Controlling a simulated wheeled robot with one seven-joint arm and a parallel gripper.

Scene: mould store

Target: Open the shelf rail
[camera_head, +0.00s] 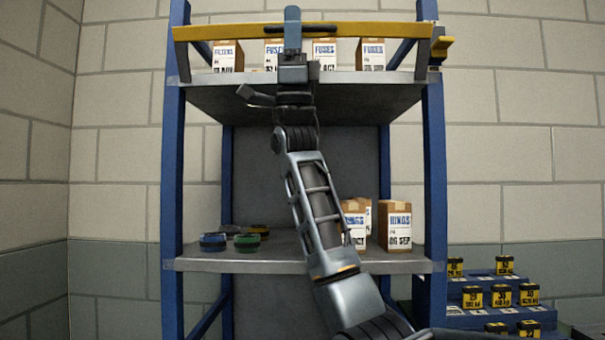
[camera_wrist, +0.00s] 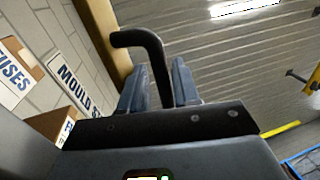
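The shelf rail (camera_head: 220,32) is a yellow bar running level across the front of the top shelf, before the boxes. Its left end meets the left blue post and its right end reaches a yellow fitting (camera_head: 441,45) at the right post. My gripper (camera_head: 292,38) points upward at the rail's middle. In the wrist view the yellow rail (camera_wrist: 106,42) is at upper left, with a dark bent handle (camera_wrist: 148,42) coming off it. The handle passes between my gripper's two fingers (camera_wrist: 160,88), with a narrow gap seen on its left. The handle's lower part is hidden.
The top shelf (camera_head: 350,80) carries several boxes of fuses and filters. A stepped rack of yellow-black items (camera_head: 502,295) stands at lower right. A wall is close on the left.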

